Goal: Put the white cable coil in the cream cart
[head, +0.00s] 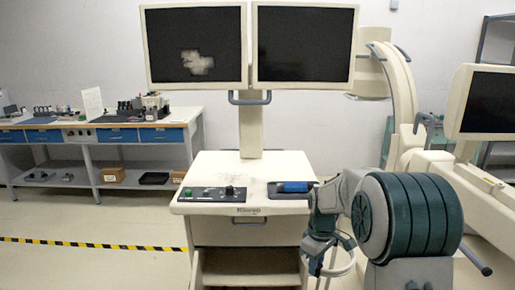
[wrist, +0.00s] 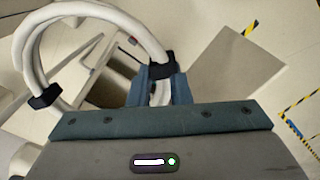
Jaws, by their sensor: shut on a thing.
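The white cable coil (head: 344,268) hangs from my gripper (head: 322,262), low and in front of the cream cart's right side. In the wrist view the coil (wrist: 88,12) is a thick white loop with black ties. My gripper's fingers (wrist: 162,88) are shut on the coil beside one tie. The cream cart (head: 212,228) carries two dark monitors on a post. Under its front handle is a closed drawer front, and below that an open space (head: 250,262) with side walls. I cannot tell whether this is a pulled-out drawer or a fixed compartment. My arm hides part of the cart's right side.
A black control box (head: 212,194) and a blue object (head: 293,187) lie on the cart's top. A workbench (head: 98,133) stands at the left wall. Another cream machine with a screen (head: 489,103) stands at right. The floor (head: 95,218) left of the cart is clear, with striped tape.

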